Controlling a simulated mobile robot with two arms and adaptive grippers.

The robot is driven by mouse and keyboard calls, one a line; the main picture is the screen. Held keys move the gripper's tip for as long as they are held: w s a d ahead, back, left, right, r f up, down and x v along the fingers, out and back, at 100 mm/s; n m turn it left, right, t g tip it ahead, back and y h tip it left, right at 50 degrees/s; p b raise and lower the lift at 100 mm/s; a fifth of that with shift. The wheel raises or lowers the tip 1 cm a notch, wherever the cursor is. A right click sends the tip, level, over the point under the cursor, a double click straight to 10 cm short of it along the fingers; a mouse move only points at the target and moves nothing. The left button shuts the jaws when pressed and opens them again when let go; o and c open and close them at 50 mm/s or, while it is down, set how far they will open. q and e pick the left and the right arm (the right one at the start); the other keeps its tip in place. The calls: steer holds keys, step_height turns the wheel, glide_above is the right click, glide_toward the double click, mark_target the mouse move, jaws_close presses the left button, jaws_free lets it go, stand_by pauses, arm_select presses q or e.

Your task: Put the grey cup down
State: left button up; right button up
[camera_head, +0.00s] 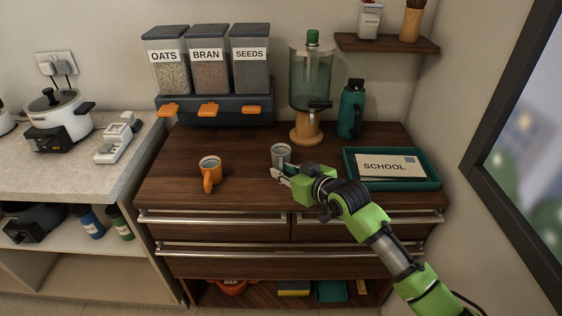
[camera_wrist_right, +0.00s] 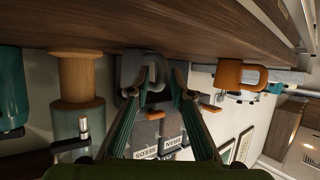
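My right gripper (camera_head: 279,174) is at the near side of the cup, low over the counter. Its fingers (camera_wrist_right: 166,74) are apart with a gap between the tips, and the cup looks wider than that gap. Whether a fingertip touches the cup is unclear. My left gripper is not in view.
A teal tray (camera_head: 433,183) with a SCHOOL envelope (camera_head: 390,166) is on the right. Cereal dispensers (camera_head: 208,75) stand at the back left. Counter between the cups is clear.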

steer(key=shift+w+a+f, duration=0.25)
steer(key=shift+w+a, duration=0.1)
steer(key=shift+w, duration=0.15)
steer(key=shift+c, duration=0.4)
jaws_close()
steer(key=shift+r, duration=0.2)
